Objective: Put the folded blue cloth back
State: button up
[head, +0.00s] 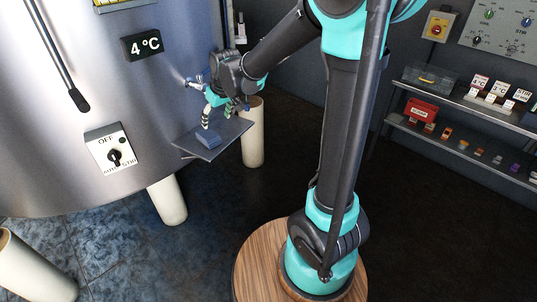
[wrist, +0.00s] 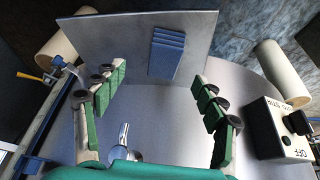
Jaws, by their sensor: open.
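The folded blue cloth (head: 208,139) lies on a small flat grey shelf (head: 235,131) in front of the steel tank. In the wrist view the cloth (wrist: 167,52) shows its stacked folds, near the middle of the shelf plate (wrist: 105,34). My gripper (head: 218,112) is open and empty, just above the shelf. In the wrist view the green-padded fingers of my gripper (wrist: 160,80) are spread wide, with the cloth beyond and between their tips. The fingers do not appear to touch the cloth.
A tap (head: 188,82) sits close to my gripper. White legs (head: 167,200) stand below. Shelves (head: 460,145) with a red box (head: 421,111) are at right.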

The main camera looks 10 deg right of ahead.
jog(key=s+d+f+m+h, duration=0.1)
jog(key=s+d+f+m, duration=0.2)
jog(key=s+d, duration=0.7)
jog(key=s+d+f+m+h, duration=0.1)
jog(key=s+d+f+m, duration=0.2)
jog(key=s+d+f, duration=0.3)
jog(key=s+d, duration=0.5)
jog(key=s, duration=0.1)
jog(key=shift+s+d, duration=0.2)
jog(key=shift+d, duration=0.1)
